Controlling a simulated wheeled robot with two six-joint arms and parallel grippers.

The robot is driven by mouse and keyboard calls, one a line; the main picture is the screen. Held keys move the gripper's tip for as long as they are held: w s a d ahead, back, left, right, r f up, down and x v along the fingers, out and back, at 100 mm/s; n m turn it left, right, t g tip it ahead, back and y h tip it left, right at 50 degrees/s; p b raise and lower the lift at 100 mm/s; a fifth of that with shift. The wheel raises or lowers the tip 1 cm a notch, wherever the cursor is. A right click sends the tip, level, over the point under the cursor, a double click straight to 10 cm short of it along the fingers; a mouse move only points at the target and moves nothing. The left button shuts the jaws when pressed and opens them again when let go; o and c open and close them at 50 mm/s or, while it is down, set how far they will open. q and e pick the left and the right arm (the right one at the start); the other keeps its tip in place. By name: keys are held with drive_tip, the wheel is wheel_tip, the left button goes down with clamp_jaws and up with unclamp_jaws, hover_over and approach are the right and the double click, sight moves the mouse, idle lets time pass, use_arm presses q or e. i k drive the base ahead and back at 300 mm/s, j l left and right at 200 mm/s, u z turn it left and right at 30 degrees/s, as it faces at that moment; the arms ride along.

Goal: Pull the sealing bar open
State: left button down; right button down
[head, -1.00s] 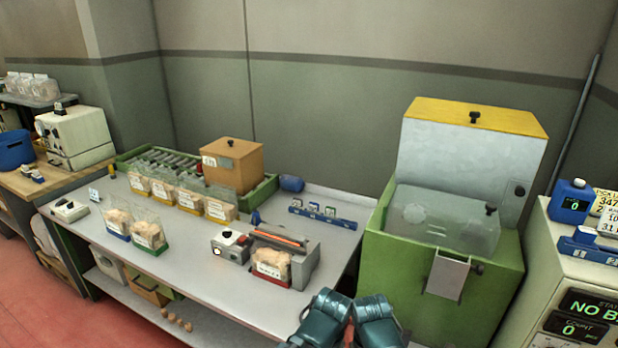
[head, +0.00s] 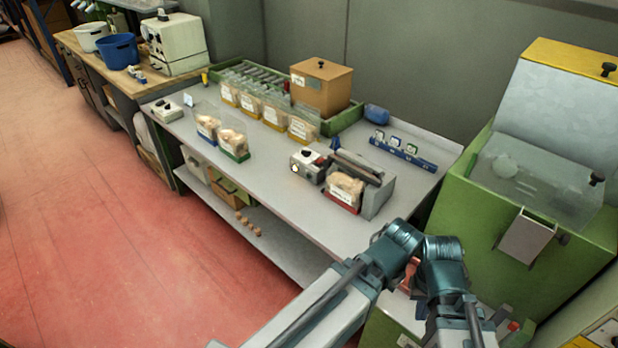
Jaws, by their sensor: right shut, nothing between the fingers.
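The sealer (head: 379,198) is a grey box near the right front part of the white bench. Its sealing bar (head: 358,166) is a long dark bar across the top, and I cannot tell if it is fully down. My right gripper (head: 410,273) shows as small reddish fingers by my teal arm links, low in the view. It is shut and empty, in front of the bench and well apart from the bar. My left gripper is not in view.
A control box (head: 307,166) with a dark knob sits left of the sealer. Several cork bags and a brown box (head: 320,88) stand farther back. A blue rack (head: 403,154) lies behind the sealer. A green bin (head: 480,212) stands close on the right. The bench front (head: 290,205) is clear.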

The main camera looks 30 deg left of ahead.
sight(331, 157)
drive_tip(key=i+j, duration=0.15)
drive_tip(key=j, duration=0.2)
drive_tip(key=i+j, duration=0.15)
drive_tip(key=j, duration=0.2)
drive_tip(key=i+j, duration=0.1)
drive_tip(key=j, duration=0.25)
drive_tip(key=i+j, duration=0.15)
drive_tip(key=j, duration=0.2)
drive_tip(key=i+j, duration=0.15)
drive_tip(key=j, duration=0.2)
drive_tip(key=i+j, duration=0.15)
drive_tip(key=j, duration=0.2)
drive_tip(key=i+j, duration=0.15)
drive_tip(key=j, duration=0.15)
